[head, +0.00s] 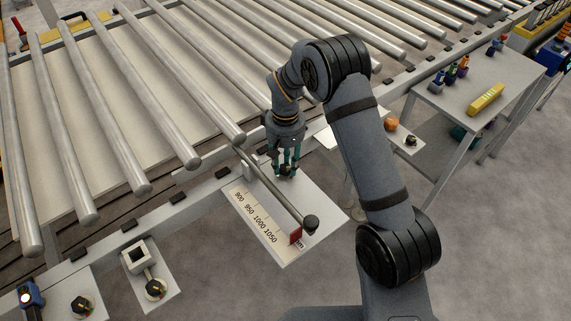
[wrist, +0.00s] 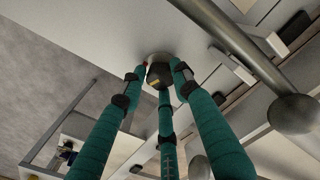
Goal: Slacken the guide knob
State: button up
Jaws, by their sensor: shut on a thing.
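The guide knob (wrist: 159,75) is a small black knob on a round metal base, set on the pale scale plate (wrist: 110,22). In the wrist view my gripper (wrist: 160,78) has its three teal fingers closed around the knob, their tips at its sides. In the head view my gripper (head: 285,168) points down at the inner part of the scale plate (head: 325,212), and its fingers mostly hide the knob. A grey guide rod (head: 275,190) with a dark ball end (head: 311,222) runs across the plate beside my gripper. It also shows in the wrist view (wrist: 235,40).
A red pointer (head: 296,235) stands at the scale's 1050 end. Conveyor rollers (head: 160,85) fill the back left. A plate with a square frame and knob (head: 150,272) lies at the lower left. A side table (head: 465,105) with small bottles and a yellow block stands at the right.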

aim_at(286, 167)
jog(key=shift+s+n, duration=0.1)
jog(key=shift+n, duration=0.5)
jog(key=o, duration=1.2)
jog(key=shift+c, duration=0.2)
jog(key=shift+r, duration=0.1)
notch_tip(286, 167, up, 12)
